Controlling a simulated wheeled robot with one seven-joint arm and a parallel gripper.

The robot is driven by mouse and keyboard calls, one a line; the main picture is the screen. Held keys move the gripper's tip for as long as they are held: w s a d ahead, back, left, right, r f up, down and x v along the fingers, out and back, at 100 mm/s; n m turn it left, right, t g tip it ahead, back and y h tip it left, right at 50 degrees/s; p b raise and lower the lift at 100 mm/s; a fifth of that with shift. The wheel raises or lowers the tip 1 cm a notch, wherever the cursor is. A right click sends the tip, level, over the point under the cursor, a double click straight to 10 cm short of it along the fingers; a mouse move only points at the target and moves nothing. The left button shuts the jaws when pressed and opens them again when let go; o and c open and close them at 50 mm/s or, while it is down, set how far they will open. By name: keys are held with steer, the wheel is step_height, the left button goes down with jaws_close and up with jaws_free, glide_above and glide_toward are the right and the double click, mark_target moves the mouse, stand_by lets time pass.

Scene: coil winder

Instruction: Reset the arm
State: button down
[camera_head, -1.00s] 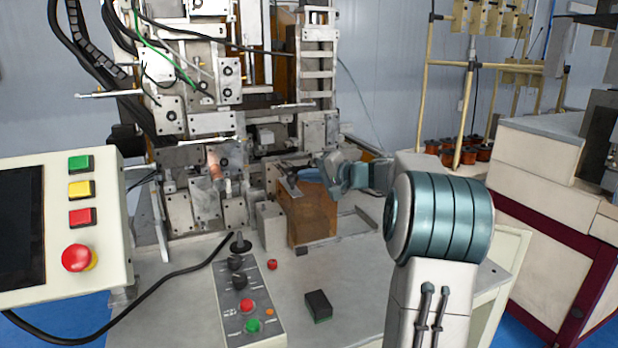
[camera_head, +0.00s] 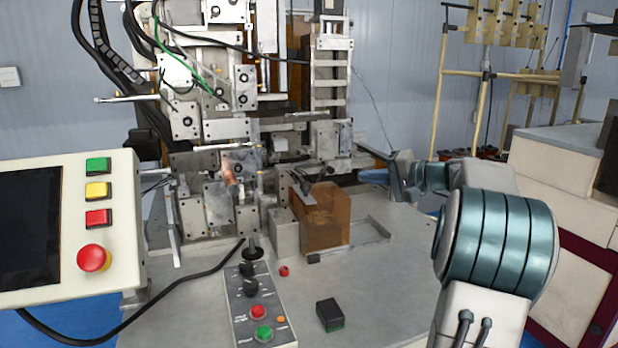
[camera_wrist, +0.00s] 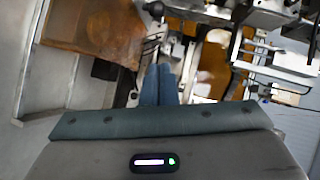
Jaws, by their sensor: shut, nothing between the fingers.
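My gripper (camera_head: 372,176) is shut and empty at the right of the coil winder. In the wrist view its two blue fingers (camera_wrist: 158,84) lie side by side. My arm bends at a teal joint at the right of the head view. The box also shows at the upper left of the wrist view (camera_wrist: 100,30).
A control panel (camera_head: 97,205) with buttons is at the left. A smaller button box (camera_head: 258,305) and a black block (camera_head: 330,315) lie on the table. A cream cabinet (camera_head: 565,185) and a yellow rack (camera_head: 435,110) stand at the right. The table's front right is clear.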

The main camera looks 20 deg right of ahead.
steer(key=s+a+f+n+g+h+p, duration=0.1)
steer(key=s+a+f+g, duration=0.3)
steer(key=a, duration=0.6)
steer(key=s+a+f+n+g+h, duration=0.1)
steer(key=s+a+f+n+g, duration=0.2)
steer(key=a, duration=0.8)
steer(key=s+a+f+g+h, duration=0.1)
steer(key=s+a+f, duration=0.1)
steer(key=s, duration=0.2)
steer(key=s+a+f+n+g+h, duration=0.1)
steer(key=s+a+f, duration=0.1)
steer(key=s, duration=0.1)
steer(key=s+a+f+h, duration=0.1)
steer(key=s+f, duration=0.1)
steer(key=s, duration=0.2)
steer(key=shift+s+a+g+p, duration=0.3)
steer(key=shift+a+g+p, duration=0.1)
steer(key=s+f+n+h, duration=0.3)
steer(key=s+f, duration=0.2)
steer(key=s, duration=0.4)
steer(key=shift+s+a+n+p, duration=0.25)
steer(key=shift+s+n+p, duration=0.05)
steer(key=shift+s, duration=0.05)
